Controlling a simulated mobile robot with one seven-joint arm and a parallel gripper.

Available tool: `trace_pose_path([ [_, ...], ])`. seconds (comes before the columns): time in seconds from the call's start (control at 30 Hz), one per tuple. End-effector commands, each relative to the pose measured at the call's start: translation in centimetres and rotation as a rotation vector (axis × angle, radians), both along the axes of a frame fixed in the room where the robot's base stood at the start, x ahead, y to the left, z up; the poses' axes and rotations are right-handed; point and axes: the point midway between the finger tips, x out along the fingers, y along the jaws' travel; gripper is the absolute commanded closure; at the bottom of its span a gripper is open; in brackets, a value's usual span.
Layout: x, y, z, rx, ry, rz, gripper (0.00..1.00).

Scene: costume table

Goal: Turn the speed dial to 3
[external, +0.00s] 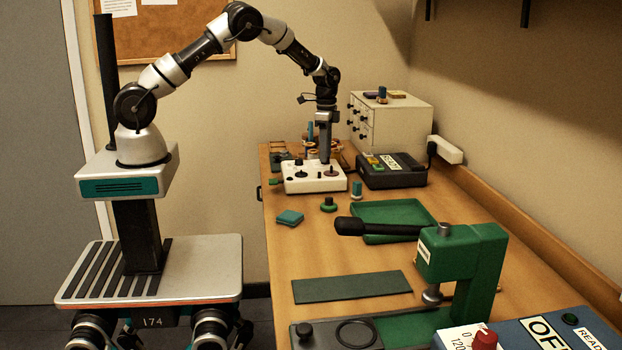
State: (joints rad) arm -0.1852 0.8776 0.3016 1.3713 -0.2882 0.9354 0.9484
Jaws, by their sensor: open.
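A white control box (313,186) with several dark knobs stands near the far end of the wooden table. My gripper (325,159) points straight down over the right part of this box, close above or at a round dark dial (331,171). It is open; whether its fingers are around the dial or only above it is too small to tell. Another black knob (299,162) stands on the left of the box. No number or speed marking is readable on it. A red knob (485,338) with "0" and "120" beside it is on a blue box at the front right.
A dark device (391,172) with a lit label sits right of the white box, before a drawer cabinet (394,123). A teal block (290,217), a green tray (393,213) and a green press (462,262) stand nearer. The table's left front area is partly clear.

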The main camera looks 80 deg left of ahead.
Motion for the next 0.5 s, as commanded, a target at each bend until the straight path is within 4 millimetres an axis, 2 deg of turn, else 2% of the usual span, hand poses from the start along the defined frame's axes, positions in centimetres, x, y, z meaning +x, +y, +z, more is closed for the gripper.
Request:
trace_pose_path([
  [0.13,-0.04,0.01,-0.88,0.0,0.001,0.0,0.59],
  [0.4,-0.01,0.02,-1.02,0.0,0.0,0.0,0.59],
  [0.5,-0.02,0.01,-1.01,0.0,0.0,0.0,0.74],
])
